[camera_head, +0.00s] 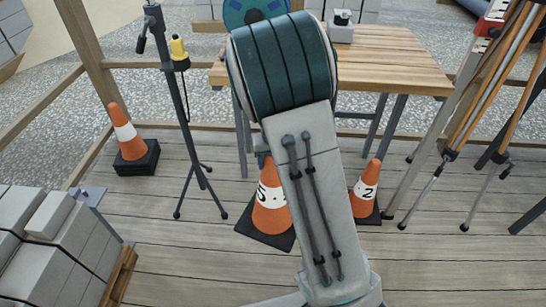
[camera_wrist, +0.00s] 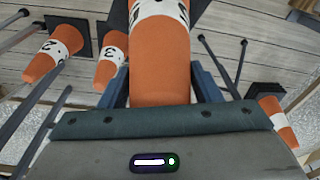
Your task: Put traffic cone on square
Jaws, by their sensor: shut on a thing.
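My gripper (camera_wrist: 162,80) is shut on an orange traffic cone (camera_wrist: 160,60) with a white band, its fingers on either side of it. In the head view this seems to be the cone marked 5 (camera_head: 269,208), on a black square base and partly hidden by my arm.
A cone marked 2 (camera_head: 366,183) and one marked 3 (camera_wrist: 110,55) stand nearby. Another cone (camera_head: 122,130) tops a black stack (camera_head: 137,160) at left. A tripod stand (camera_head: 185,120), wooden table (camera_head: 385,58), tripod legs (camera_head: 490,90) and grey blocks (camera_head: 60,245) surround clear plank floor.

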